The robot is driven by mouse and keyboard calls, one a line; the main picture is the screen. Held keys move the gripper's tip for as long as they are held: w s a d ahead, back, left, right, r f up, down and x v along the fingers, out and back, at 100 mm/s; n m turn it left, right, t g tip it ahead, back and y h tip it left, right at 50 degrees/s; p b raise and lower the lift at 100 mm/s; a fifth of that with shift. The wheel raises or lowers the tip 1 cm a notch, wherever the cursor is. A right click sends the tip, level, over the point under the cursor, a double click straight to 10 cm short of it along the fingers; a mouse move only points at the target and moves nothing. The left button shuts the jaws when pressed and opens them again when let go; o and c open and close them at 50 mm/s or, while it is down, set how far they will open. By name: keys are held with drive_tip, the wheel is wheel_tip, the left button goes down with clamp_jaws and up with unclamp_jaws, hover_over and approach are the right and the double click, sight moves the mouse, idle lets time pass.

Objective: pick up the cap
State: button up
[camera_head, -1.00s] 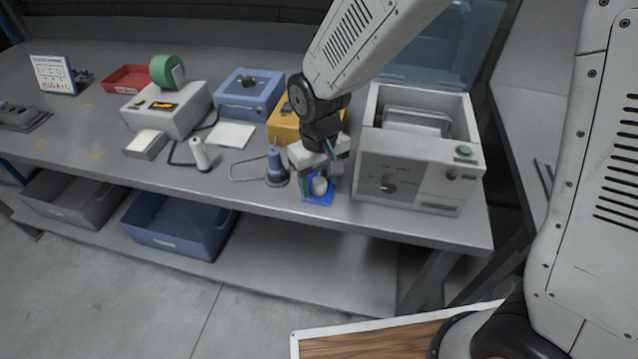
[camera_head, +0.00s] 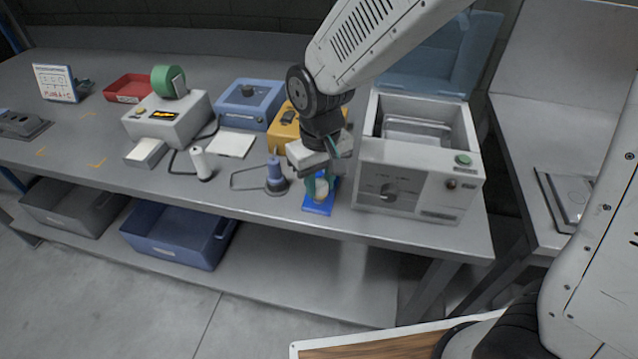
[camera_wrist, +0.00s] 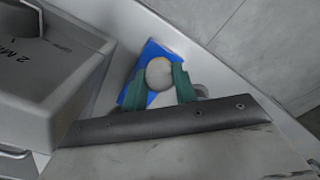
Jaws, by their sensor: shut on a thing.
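The cap (camera_wrist: 159,73) is a small, pale, rounded thing over a blue pad (camera_wrist: 134,94) near the bench's front edge. It also shows in the head view (camera_head: 321,190), as does the pad (camera_head: 317,208). My gripper (camera_wrist: 160,78) points down with its green fingers on either side of the cap and is shut on it. In the head view my gripper (camera_head: 320,184) stands low over the pad. I cannot tell whether the cap touches the pad or is slightly above it.
A pale open-topped machine (camera_head: 405,185) stands close on the right. A yellow box (camera_head: 284,134) is behind my gripper. A blue-grey spindle (camera_head: 276,178) and a wire loop are just left. Further left are a white bottle (camera_head: 202,164) and a blue box (camera_head: 249,104).

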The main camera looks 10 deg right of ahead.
drive_tip(key=s+r, duration=0.1)
drive_tip(key=s, duration=1.3)
drive_tip(key=shift+s+d+r, duration=0.15)
drive_tip(key=shift+s+d, duration=0.1)
drive_tip(key=shift+s, duration=0.05)
